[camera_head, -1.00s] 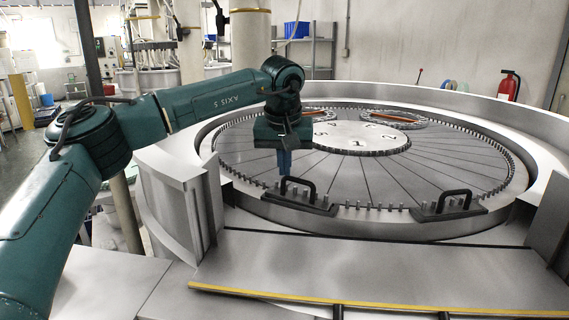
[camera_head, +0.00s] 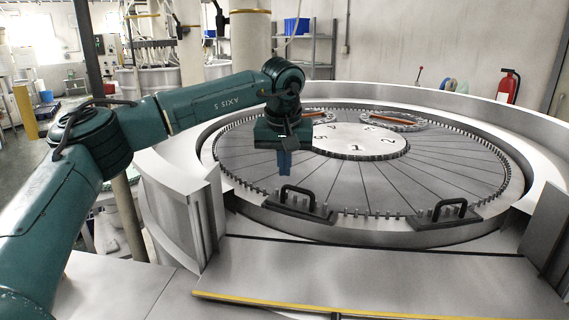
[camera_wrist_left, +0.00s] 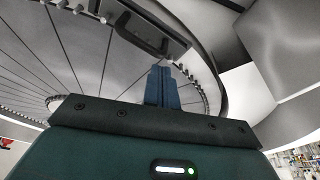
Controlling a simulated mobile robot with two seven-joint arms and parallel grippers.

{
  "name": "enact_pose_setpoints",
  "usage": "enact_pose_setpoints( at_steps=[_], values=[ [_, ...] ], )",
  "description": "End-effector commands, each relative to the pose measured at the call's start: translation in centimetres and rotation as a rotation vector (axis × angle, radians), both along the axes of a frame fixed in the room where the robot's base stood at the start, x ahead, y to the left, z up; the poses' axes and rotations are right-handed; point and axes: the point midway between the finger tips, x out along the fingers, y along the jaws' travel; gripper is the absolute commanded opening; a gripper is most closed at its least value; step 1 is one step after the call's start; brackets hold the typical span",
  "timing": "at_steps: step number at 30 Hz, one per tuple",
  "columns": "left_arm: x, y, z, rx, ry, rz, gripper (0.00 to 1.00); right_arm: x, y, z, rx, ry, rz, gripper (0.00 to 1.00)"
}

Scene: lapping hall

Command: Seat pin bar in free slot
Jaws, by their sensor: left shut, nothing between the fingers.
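One black pin bar (camera_head: 302,205) with an arched handle and a row of pins lies at the front edge of the round machine's ring in the head view. A second similar bar (camera_head: 448,216) lies further right along the same edge. My left gripper (camera_head: 285,170) points down with its blue fingers shut and empty. In the picture it is just above the left bar's handle, apart from it. In the left wrist view the shut fingers (camera_wrist_left: 162,86) show below a handled bar (camera_wrist_left: 148,30). I cannot tell which slot is free. My right gripper is out of view.
The large striped plate (camera_head: 420,180) has a numbered disc (camera_head: 362,145) at its centre and is ringed by upright pins. A raised rim wall (camera_head: 180,190) surrounds it. A flat metal apron (camera_head: 380,270) with a yellow edge lies clear in front.

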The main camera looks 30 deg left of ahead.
Motion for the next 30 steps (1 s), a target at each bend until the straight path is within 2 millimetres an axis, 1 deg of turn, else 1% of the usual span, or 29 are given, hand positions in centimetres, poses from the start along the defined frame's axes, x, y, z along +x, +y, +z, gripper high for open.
enact_pose_setpoints(
  at_steps=[3, 5, 6, 15, 18, 21, 24, 30],
  values=[
    [0.0, 0.0, -0.1, 0.000, -0.001, 0.001, 0.00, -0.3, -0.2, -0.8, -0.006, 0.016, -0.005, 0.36],
    [0.0, 0.0, 0.0, 0.000, -0.002, 0.001, 0.00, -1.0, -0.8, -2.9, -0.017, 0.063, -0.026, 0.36],
    [0.0, -0.1, 0.4, -0.001, -0.006, 0.000, 0.00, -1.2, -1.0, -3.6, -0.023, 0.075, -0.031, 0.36],
    [-2.1, -1.0, 7.6, -0.001, -0.004, -0.001, 0.00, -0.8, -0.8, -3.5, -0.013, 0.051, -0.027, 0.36],
    [-2.7, -1.2, 9.5, -0.001, -0.002, -0.002, 0.00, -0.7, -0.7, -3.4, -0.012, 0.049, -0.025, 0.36],
    [-3.1, -1.4, 10.9, 0.000, -0.001, 0.000, 0.00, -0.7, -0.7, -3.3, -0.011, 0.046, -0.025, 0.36],
    [-3.4, -1.5, 11.8, 0.001, 0.001, -0.001, 0.00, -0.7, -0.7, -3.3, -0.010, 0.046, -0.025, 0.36],
    [-3.5, -1.5, 12.3, 0.000, 0.002, -0.001, 0.00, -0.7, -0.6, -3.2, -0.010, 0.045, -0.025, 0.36]
  ],
)
